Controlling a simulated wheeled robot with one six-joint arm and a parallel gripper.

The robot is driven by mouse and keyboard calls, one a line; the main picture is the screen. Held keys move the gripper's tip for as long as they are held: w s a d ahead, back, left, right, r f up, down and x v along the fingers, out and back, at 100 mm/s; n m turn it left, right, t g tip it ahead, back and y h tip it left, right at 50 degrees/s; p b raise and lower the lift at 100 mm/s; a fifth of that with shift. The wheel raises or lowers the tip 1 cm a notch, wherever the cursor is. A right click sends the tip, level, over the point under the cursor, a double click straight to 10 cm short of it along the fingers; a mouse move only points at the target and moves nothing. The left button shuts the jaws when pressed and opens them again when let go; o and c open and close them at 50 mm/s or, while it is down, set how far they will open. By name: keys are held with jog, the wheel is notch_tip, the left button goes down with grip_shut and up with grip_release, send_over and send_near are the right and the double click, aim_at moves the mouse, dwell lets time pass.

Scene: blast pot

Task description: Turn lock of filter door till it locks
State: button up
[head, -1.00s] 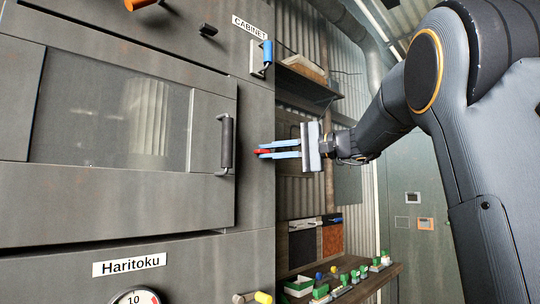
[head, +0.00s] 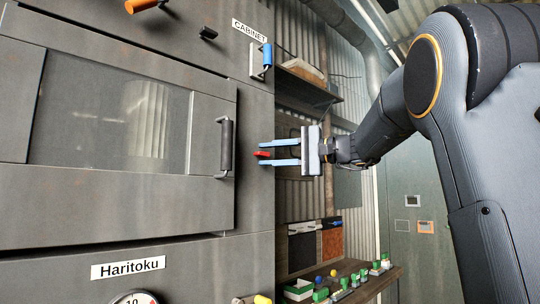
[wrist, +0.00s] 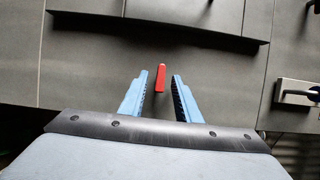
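A small red lock handle (head: 263,154) sits on the grey cabinet face, just right of the windowed door (head: 120,195). In the head view it lies about level, pointing sideways. In the wrist view the red handle (wrist: 160,78) shows as a short upright bar. My gripper (head: 268,153) has its two blue fingers spread, one above and one below the handle in the head view. The gripper holds nothing.
A dark door handle (head: 226,147) stands out left of the lock. A blue-handled latch (head: 267,54) is above it, and a yellow-tipped knob (head: 262,299) is below. A bench (head: 375,285) with green-and-white items is at the lower right. Free space lies right of the cabinet.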

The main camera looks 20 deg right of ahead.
jog(key=b+v, duration=0.1)
jog(key=v, duration=0.6)
jog(key=shift+s+d+b, duration=0.25)
jog(key=shift+d+b, duration=0.1)
jog(key=s+a+f+g+h, duration=0.1)
jog(key=a+f+g+h, duration=0.15)
jog(key=f, duration=0.85)
jog(key=s+a+f+g+h, duration=0.1)
jog(key=a+f+h, duration=0.15)
jog(key=f, duration=0.75)
jog(key=s+a+f+g+h, duration=0.1)
jog(key=s+a+f+g, duration=0.15)
jog(key=f, duration=0.85)
jog(key=s+f+n+g+h+p, duration=0.1)
jog(key=s+f+n+g+h, duration=0.4)
jog(key=s+f, duration=1.8)
notch_tip(320, 180, down, 4)
jog(key=n+h, duration=0.2)
jog(key=h, duration=0.1)
jog(key=shift+s+n, duration=0.15)
jog(key=shift+n, duration=0.15)
jog(key=shift+d+r, duration=0.1)
jog(key=shift+d, duration=0.05)
